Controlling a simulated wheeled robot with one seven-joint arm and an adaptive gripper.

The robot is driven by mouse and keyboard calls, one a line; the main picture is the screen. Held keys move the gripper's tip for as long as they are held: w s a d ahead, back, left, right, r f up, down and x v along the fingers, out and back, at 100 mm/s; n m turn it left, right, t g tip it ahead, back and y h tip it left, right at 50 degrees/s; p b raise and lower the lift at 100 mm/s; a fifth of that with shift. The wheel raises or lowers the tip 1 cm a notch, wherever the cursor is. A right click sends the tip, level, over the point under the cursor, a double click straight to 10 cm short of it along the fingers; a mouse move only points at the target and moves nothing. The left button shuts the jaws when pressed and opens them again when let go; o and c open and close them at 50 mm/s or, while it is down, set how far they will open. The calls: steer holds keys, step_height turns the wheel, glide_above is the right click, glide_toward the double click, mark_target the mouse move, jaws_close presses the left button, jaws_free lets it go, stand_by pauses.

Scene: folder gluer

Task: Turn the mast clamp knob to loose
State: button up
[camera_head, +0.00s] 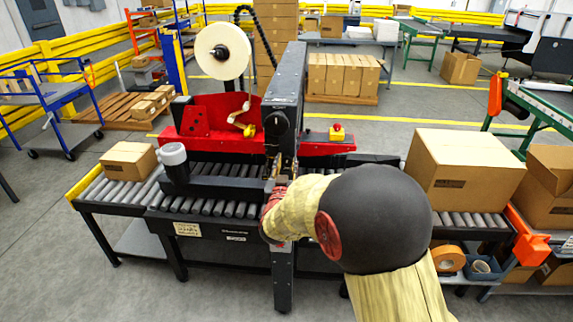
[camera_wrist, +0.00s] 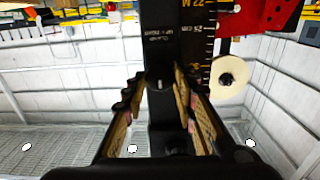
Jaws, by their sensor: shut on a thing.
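The dark mast (camera_head: 287,85) rises from the taping machine in the middle of the head view. In the wrist view the mast (camera_wrist: 178,20) runs down from the top, with a white clamp label and a yellow scale. The black mast clamp knob (camera_wrist: 160,88) shows between my fingers, with a short pale mark on it. My gripper (camera_wrist: 161,80) is shut on the knob, one tan-padded finger on each side. In the head view my gripper (camera_head: 277,180) is at the front of the mast, and my arm partly covers it. The held knob cannot be made out there.
A red machine body (camera_head: 205,115) and tape roll (camera_head: 222,50) stand behind the mast. A round black part (camera_head: 281,123) is on the mast above my gripper. Cartons stand on the roller conveyor, a small one (camera_head: 128,160) left and a large one (camera_head: 463,170) right.

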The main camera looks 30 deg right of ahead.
steer(key=n+p, duration=0.3)
steer(key=n, duration=0.1)
steer(key=shift+n, duration=0.3)
steer(key=n+p, duration=0.2)
steer(key=n, duration=0.2)
steer(key=shift+w+a+n+p, duration=0.1)
steer(key=shift+n+p, duration=0.2)
steer(key=shift+p, duration=0.05)
steer(key=n+p, duration=0.2)
steer(key=n, duration=0.2)
steer(key=shift+p, duration=0.3)
steer(key=shift+f+n+p, duration=0.2)
steer(key=shift+n+p, duration=0.9)
steer(key=shift+n, duration=1.3)
steer(key=o, duration=1.1)
steer(key=shift+a, duration=0.1)
